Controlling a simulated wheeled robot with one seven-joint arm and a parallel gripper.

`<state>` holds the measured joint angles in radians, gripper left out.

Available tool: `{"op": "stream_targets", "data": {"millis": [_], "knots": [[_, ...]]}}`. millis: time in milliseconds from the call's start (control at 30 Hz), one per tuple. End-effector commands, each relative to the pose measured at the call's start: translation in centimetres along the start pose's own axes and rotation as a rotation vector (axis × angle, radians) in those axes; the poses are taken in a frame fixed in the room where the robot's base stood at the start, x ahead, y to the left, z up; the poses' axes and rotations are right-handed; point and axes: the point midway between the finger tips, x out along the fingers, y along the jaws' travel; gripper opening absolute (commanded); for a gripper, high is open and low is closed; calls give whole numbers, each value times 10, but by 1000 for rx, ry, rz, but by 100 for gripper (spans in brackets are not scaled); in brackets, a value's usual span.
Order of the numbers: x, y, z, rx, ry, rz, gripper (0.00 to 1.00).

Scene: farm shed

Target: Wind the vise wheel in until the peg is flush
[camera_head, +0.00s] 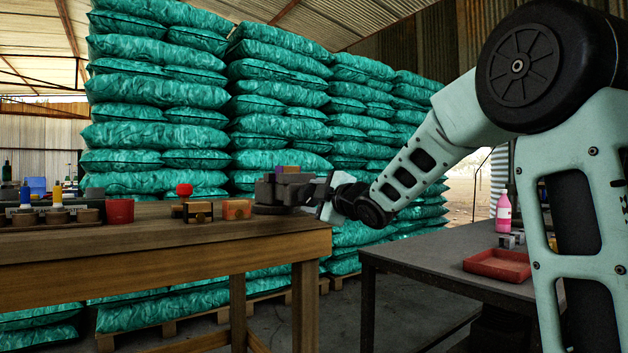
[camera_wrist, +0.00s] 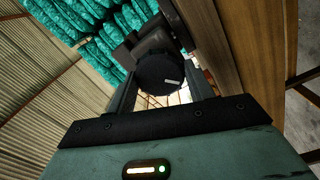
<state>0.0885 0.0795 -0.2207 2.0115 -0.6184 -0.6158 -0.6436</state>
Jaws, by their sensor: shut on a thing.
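The dark grey vise (camera_head: 268,193) stands at the right end of the wooden bench. Its wheel is round and black with a pale mark, and fills the space between my fingers in the wrist view (camera_wrist: 158,72). My gripper (camera_head: 314,191) comes from the right, level with the vise, and is shut on the wheel; its fingers also show in the wrist view (camera_wrist: 162,88). A small orange and purple patch (camera_head: 287,170) shows at the top of the vise. I cannot tell whether it is the peg, nor how far the peg stands out.
On the wooden bench (camera_head: 150,238) left of the vise are an orange block (camera_head: 237,209), a red-knobbed piece (camera_head: 184,190), a red cup (camera_head: 120,211) and bottles. A grey table (camera_head: 440,258) at right bears a red tray (camera_head: 497,265) and pink bottle (camera_head: 503,213). Teal sacks stand behind.

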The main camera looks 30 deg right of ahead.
Motion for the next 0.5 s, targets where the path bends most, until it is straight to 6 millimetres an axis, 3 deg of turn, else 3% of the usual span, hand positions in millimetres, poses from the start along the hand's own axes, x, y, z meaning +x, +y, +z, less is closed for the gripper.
{"op": "stream_targets", "data": {"millis": [33,500], "knots": [[0,7,-5,84,4,-1,23],[-1,6,-4,914,4,-2,23]]}}
